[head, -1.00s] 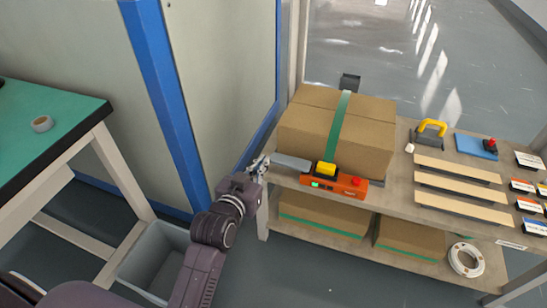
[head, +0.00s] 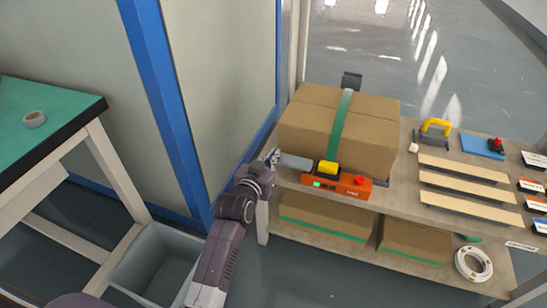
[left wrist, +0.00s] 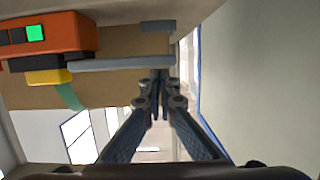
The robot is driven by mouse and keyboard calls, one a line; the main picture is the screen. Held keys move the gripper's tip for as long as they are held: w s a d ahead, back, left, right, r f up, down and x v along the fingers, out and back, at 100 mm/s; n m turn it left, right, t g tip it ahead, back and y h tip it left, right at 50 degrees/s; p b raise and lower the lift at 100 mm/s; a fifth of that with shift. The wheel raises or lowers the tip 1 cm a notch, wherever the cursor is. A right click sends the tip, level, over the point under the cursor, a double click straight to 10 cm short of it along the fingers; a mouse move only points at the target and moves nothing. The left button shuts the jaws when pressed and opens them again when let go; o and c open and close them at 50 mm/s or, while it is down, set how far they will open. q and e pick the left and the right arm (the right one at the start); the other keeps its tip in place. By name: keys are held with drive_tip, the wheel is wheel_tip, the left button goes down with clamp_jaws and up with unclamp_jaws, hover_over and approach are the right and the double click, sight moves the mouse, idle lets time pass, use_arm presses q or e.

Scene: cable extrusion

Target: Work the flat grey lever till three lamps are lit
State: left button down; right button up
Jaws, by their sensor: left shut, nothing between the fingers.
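The orange tool (head: 336,183) sits at the near edge of the shelf top, against a strapped cardboard box (head: 365,135). It has a yellow block (head: 328,167), a red knob (head: 359,181) and a green lit lamp (head: 317,184). In the left wrist view one lamp (left wrist: 35,33) glows green beside dark squares. The flat grey lever (head: 296,162) sticks out left from the tool; it also shows in the left wrist view (left wrist: 110,64). My left gripper (head: 274,157) is shut and empty at the lever's free end. I cannot tell if they touch. My right gripper is out of view.
A green strap (head: 340,122) runs over the box. Wooden slats (head: 465,184), a yellow-handled tool (head: 436,127) and a blue plate (head: 482,147) lie to the right. A blue-framed panel (head: 163,100) stands left of the shelf. A grey bin (head: 140,272) is below left.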

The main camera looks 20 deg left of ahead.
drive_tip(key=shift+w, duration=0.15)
